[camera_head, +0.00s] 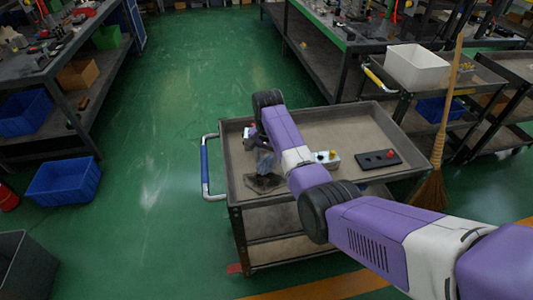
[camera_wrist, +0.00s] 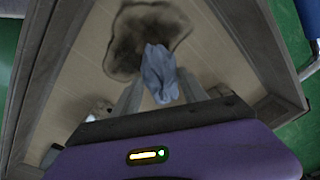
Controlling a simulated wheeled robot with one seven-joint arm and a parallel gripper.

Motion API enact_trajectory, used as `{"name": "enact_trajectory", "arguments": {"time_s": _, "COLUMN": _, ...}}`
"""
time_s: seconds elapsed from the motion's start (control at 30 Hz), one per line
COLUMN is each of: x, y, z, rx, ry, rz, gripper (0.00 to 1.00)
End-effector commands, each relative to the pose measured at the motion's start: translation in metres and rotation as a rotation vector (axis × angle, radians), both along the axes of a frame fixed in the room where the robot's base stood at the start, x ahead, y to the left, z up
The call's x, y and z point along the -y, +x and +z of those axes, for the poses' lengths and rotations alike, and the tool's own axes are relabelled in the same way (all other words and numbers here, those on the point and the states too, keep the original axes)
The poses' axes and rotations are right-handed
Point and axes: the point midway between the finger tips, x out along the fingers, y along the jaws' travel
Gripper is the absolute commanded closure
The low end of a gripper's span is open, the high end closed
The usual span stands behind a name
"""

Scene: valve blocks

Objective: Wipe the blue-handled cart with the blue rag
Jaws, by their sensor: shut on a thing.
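The blue-handled cart (camera_head: 355,125) stands in the middle of the head view, with its blue handle (camera_head: 204,162) on the left end. A dark stain (camera_head: 264,183) lies on its top tray near that end; the stain (camera_wrist: 130,32) is also at the top of the wrist view. My gripper (camera_wrist: 158,85) is shut on the crumpled blue rag (camera_wrist: 160,72), which hangs between the fingers over the stain's near edge. In the head view the rag (camera_head: 265,163) is small and partly hidden by my arm. I cannot tell whether it touches the tray.
A broom (camera_head: 437,170) leans at the right beside a cart with a white bin (camera_head: 415,66). A blue crate (camera_head: 63,180) sits on the floor at left.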

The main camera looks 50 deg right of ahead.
Motion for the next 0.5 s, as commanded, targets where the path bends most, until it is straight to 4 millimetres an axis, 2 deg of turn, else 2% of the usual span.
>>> {"name": "enact_trajectory", "arguments": {"time_s": 0.5, "x": -0.013, "y": -0.020, "z": 0.002, "rx": 0.000, "ry": 0.000, "rz": 0.000, "gripper": 0.94}}
